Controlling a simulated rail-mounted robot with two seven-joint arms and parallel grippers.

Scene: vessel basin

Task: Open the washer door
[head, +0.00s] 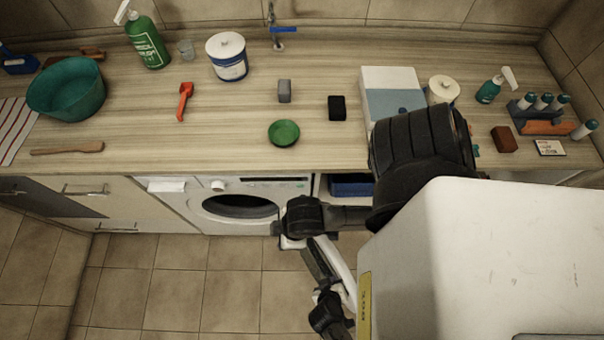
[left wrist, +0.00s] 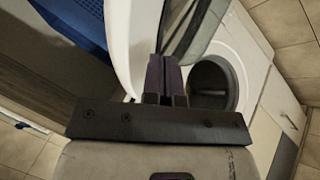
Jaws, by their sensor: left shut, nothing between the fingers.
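The white washer (head: 206,212) stands under the counter, with its dark round opening (head: 240,206) facing the room. It also shows in the left wrist view, with the drum opening (left wrist: 210,85) uncovered. The washer door, a white shell with dark glass (left wrist: 183,28), stands swung away from this opening in the left wrist view. My left gripper (head: 295,242) is near the washer's right front edge. Its dark fingers (left wrist: 163,76) are shut and empty, appearing in front of the open door. Their exact contact with the door cannot be told. My right gripper is not identifiable.
A blue bin (head: 350,186) sits under the counter right of the washer. Cabinets (head: 110,204) with handles stand to its left. The counter (head: 230,135) holds a green bowl (head: 284,133), bottles and other items. The tiled floor (head: 190,290) in front of the washer is clear.

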